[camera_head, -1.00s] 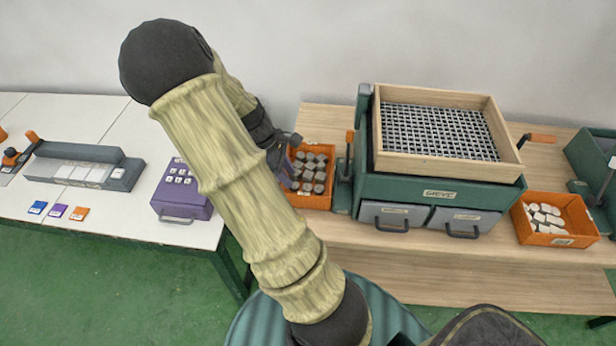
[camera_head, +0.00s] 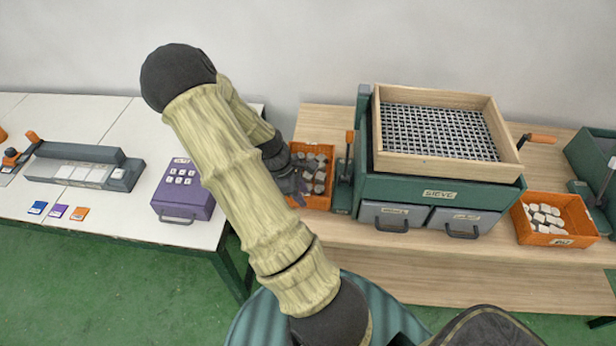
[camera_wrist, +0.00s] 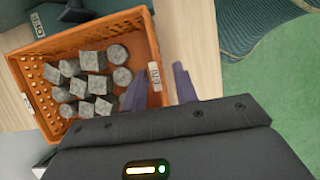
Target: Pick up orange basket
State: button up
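An orange basket (camera_head: 318,203) holding several grey stone pieces stands on the wooden table, left of the sieve machine. In the wrist view the basket (camera_wrist: 62,50) fills the upper left, with a white label on its near rim. My gripper (camera_head: 301,183) is low at the basket's left side and hides part of it. In the wrist view my gripper (camera_wrist: 161,68) is open, one finger over the inside of the basket and the other outside, with the labelled wall between them. I cannot tell whether the fingers touch the wall.
The green sieve machine (camera_head: 440,187) with a lever stands close to the basket's right. A second orange basket (camera_head: 556,240) with pale stones stands farther right. A purple box (camera_head: 183,205) stands on the white table (camera_head: 140,215) to the left. The wooden table's front strip (camera_head: 340,230) is clear.

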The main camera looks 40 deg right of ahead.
aim_at(306, 209)
jog(key=x, duration=0.3)
jog(key=shift+s+d+f, duration=0.1)
jog(key=shift+f, duration=0.1)
grip_shut()
